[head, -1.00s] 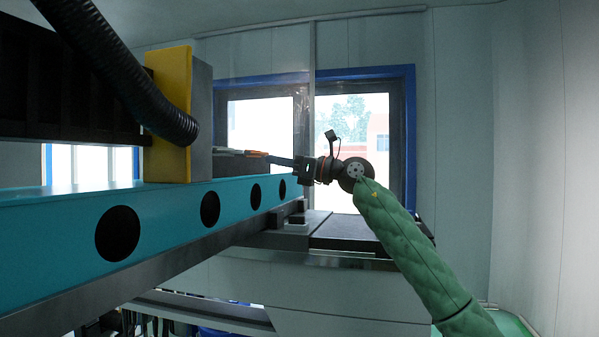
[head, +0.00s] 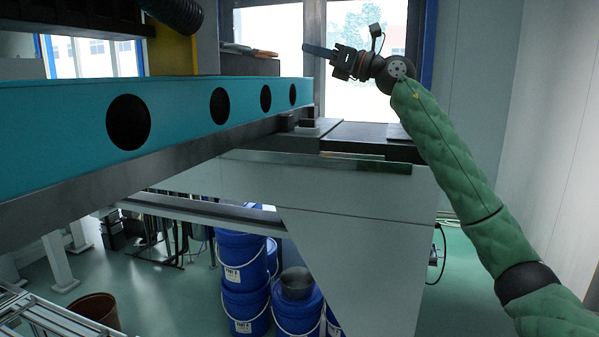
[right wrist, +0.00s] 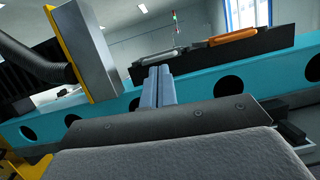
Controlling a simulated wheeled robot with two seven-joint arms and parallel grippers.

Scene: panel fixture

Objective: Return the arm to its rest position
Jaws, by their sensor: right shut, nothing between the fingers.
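My right arm, in a green quilted cover, comes in from the lower right in the head view. My right gripper (head: 318,51) is raised, pointing left, with its fingers together and nothing between them. In the right wrist view its two fingers (right wrist: 158,86) lie side by side, pointing at the teal beam (right wrist: 207,88). The teal beam with round holes also crosses the head view (head: 180,100). The gripper is apart from the orange-handled tool (head: 264,53) lying at the beam's far end. My left gripper is not in view.
A grey block with a yellow plate (head: 174,50) and a black ribbed hose (head: 176,14) stand over the beam. A dark bench top (head: 365,137) lies below the gripper. Blue buckets (head: 243,264) stand on the floor. Room is free between gripper and right wall.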

